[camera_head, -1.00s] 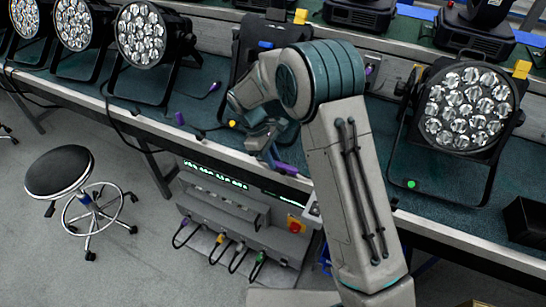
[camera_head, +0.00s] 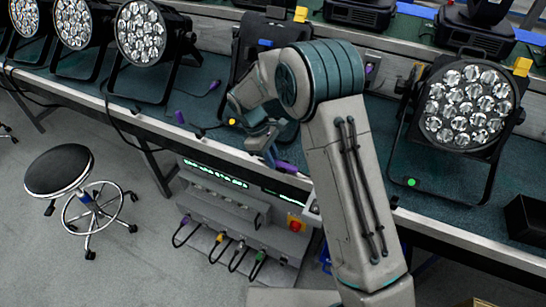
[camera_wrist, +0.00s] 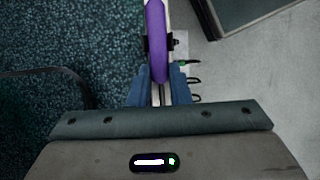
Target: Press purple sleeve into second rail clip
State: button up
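The purple sleeve (camera_wrist: 157,35) is long and upright in the wrist view, over the pale rail at the bench edge. Dark clip parts (camera_wrist: 148,45) show on both sides of it; whether it is seated in the clip cannot be told. My gripper (camera_wrist: 159,75) has blue fingers closed against both sides of the sleeve's near end. In the head view, my gripper (camera_head: 269,157) is low at the bench's front edge, and the sleeve (camera_head: 286,167) sticks out to its right. The clip there is too small to make out.
Another purple piece (camera_head: 180,117) is at the bench edge further left, and a purple-ended connector (camera_head: 214,86) lies on the bench. Par cans (camera_head: 466,105) stand along the bench. A grey console (camera_head: 240,215) with cables is below the edge. A stool (camera_head: 60,171) stands left.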

jog(key=o, duration=0.5)
jog(key=shift+s+f, duration=0.1)
jog(key=shift+f, duration=0.1)
jog(key=p+v, duration=0.1)
jog(key=v, duration=1.2)
jog(key=shift+w+a+r, duration=0.2)
jog(key=shift+r, duration=0.15)
